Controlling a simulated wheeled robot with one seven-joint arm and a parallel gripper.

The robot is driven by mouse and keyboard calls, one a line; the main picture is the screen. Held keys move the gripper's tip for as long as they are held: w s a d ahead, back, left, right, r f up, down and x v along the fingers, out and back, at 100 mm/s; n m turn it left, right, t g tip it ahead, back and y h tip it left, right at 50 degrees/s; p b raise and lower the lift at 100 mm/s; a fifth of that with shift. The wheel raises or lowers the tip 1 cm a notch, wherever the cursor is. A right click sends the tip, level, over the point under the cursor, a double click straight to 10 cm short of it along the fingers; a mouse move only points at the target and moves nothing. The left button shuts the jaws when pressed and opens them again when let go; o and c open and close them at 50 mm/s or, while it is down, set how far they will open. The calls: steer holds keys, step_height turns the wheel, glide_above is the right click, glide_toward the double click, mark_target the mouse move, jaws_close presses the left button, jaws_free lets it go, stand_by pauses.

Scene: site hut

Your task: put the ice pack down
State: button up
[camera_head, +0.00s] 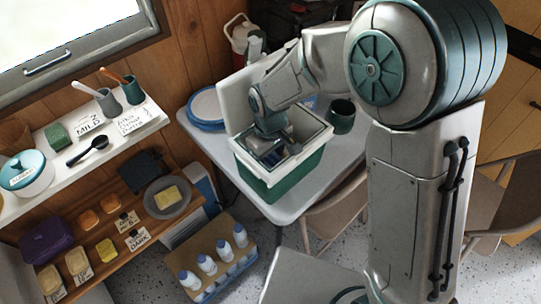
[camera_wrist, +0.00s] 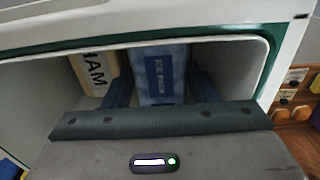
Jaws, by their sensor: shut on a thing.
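The ice pack (camera_wrist: 160,78) is blue with a dark blue label, seen in the wrist view between the two fingers of my gripper (camera_wrist: 160,92). My gripper is shut on it. In the head view my gripper (camera_head: 270,150) reaches down into the open green and white cooler (camera_head: 262,186) on the table, and the ice pack is hard to make out there. A package labelled HAM (camera_wrist: 93,72) lies in the cooler to the left of the ice pack. Whether the ice pack touches the cooler floor cannot be told.
The cooler's white lid (camera_head: 236,100) stands open behind it. A dark green mug (camera_head: 341,116) is right of the cooler and blue-rimmed plates (camera_head: 207,108) are to its left. Bare table (camera_head: 290,207) shows in front. A crate of bottles (camera_head: 218,262) is below left.

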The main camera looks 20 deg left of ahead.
mark_target(270, 159)
steer(key=shift+s+d+f, duration=0.15)
steer(key=shift+d+f, duration=0.1)
steer(key=shift+f, duration=0.3)
steer(key=o, duration=0.9)
steer(key=shift+f, duration=0.1)
steer(key=shift+c, duration=0.2)
steer(key=shift+r, duration=0.35)
step_height(270, 159, up, 13)
steer(key=p, duration=0.1)
steer(key=shift+a, duration=0.2)
